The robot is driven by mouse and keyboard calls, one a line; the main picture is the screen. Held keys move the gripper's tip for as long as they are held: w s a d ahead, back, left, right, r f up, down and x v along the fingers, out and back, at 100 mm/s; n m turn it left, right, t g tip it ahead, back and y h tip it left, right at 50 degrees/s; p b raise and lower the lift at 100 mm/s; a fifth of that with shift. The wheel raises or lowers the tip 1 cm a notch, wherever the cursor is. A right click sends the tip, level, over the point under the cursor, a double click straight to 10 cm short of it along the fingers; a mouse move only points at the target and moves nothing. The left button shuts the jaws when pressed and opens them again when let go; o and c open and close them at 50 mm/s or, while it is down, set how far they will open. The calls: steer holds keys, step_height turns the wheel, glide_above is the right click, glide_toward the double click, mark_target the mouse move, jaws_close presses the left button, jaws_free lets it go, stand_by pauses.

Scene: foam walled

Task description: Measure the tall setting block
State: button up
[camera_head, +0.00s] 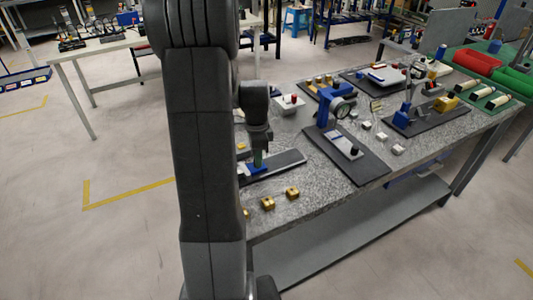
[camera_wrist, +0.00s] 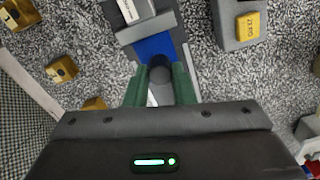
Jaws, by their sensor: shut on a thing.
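My gripper (camera_head: 258,160) points down at the near left of the granite table. In the wrist view its green fingers (camera_wrist: 161,88) are shut on a dark round-topped knob (camera_wrist: 160,72). The knob is at the near end of a blue block (camera_wrist: 154,46) on a grey rail fixture, which also shows as a dark plate (camera_head: 285,164) in the head view. I cannot tell which block is the tall setting block. The knob's lower part is hidden by the fingers.
Gold blocks (camera_head: 267,203) stand near the table's front edge; others show in the wrist view (camera_wrist: 62,69). A blue dial gauge stand (camera_head: 327,97) on a dark plate (camera_head: 370,170) stands to the right. Small pale blocks (camera_head: 381,136) lie beyond it. My arm hides the table's left end.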

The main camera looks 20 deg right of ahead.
steer(key=shift+a, duration=0.1)
steer(key=o, duration=0.9)
steer(key=shift+c, duration=0.2)
step_height(320, 180, up, 14)
steer(key=shift+f, duration=0.2)
stand_by(0.7)
step_height(320, 180, down, 14)
steer(key=shift+r, duration=0.1)
steer(key=shift+w+d+r, duration=0.1)
steer(key=shift+w+d, duration=0.05)
steer(key=shift+d, duration=1.35)
